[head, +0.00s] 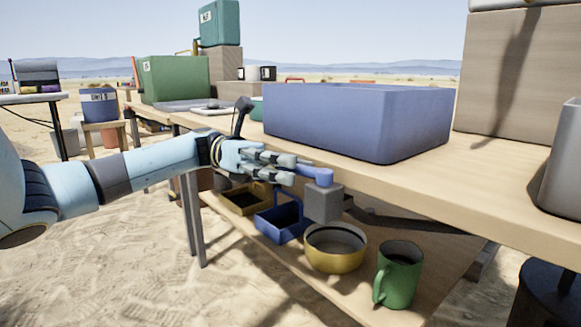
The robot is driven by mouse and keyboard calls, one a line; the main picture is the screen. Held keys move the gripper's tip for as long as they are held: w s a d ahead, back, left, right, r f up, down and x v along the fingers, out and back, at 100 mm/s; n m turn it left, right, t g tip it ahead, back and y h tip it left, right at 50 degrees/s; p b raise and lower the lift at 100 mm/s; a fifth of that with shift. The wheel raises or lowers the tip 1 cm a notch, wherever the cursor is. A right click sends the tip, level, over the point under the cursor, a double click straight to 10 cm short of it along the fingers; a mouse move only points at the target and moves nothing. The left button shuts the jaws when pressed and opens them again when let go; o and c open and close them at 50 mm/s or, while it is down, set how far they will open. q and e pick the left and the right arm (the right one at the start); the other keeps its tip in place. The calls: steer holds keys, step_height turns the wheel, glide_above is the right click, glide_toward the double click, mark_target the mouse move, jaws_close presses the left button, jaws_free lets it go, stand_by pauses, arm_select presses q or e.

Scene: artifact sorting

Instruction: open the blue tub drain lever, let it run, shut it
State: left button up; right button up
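The blue tub (390,130) stands on the wooden table near its front edge. Below that edge is a grey valve block (323,204) with a blue drain lever (318,174) on its top, pointing left and roughly level. My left gripper (301,170) reaches in from the left, its fingers at the lever's free end. The lever's end appears to lie between the fingers; whether they press on it cannot be told. No water shows below the block. My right gripper is not in view.
On the lower shelf are a yellow pot (335,258), a green mug (398,285), a blue basket (283,222) and an olive tray (243,200). A table leg (194,215) stands below my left arm. A grey bin (562,165) is at right.

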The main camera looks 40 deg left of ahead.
arm_select(q)
steer(key=shift+a, duration=0.35)
steer(key=a, duration=0.7)
steer(key=shift+s+a, duration=0.2)
steer(key=shift+s, duration=0.05)
